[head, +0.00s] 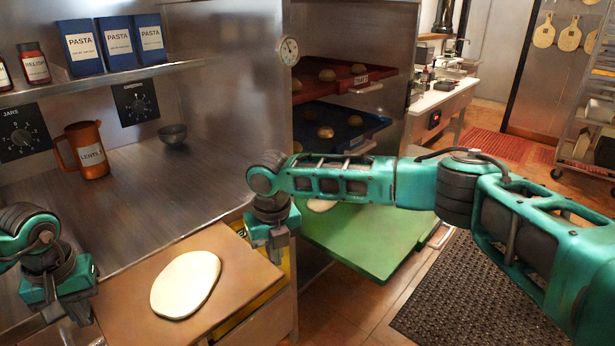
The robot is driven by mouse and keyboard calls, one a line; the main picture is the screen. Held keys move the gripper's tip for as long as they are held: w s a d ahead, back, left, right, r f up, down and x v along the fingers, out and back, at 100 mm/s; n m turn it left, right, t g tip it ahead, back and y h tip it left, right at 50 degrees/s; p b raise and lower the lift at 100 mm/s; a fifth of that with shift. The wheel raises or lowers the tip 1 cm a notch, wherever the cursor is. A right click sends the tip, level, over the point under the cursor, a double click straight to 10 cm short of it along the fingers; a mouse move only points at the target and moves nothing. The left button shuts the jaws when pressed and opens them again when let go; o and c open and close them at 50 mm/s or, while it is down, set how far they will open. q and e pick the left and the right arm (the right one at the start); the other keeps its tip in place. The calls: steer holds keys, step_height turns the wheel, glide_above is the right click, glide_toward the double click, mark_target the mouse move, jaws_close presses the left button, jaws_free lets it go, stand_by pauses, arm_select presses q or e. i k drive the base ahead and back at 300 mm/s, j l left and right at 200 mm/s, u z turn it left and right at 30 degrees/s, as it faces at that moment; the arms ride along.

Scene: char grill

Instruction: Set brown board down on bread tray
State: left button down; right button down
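The brown board (130,319) is in the lower left of the head view, with a flat, pale round of dough (185,283) on it. My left gripper (82,318) is at the board's left edge and my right gripper (278,254) at its far right corner. Both point down with their fingers close together on the board's rim; the fingertips are partly hidden. I cannot tell whether the board touches what is beneath it. No tray is labelled as the bread tray. A green tray (375,240) sticks out of the rack, with a pale piece partly hidden behind my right arm.
A red tray (380,74) and a blue tray (373,128) with buns sit higher in the rack. An orange jug (88,150) and a small bowl (172,133) stand on the steel counter (140,190). A dark mat (465,300) lies on the floor.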

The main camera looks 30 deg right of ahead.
mark_target(375, 215)
steer(key=i+l, duration=0.1)
steer(key=l, duration=2.25)
steer(key=i+l, duration=0.15)
steer(key=l, duration=1)
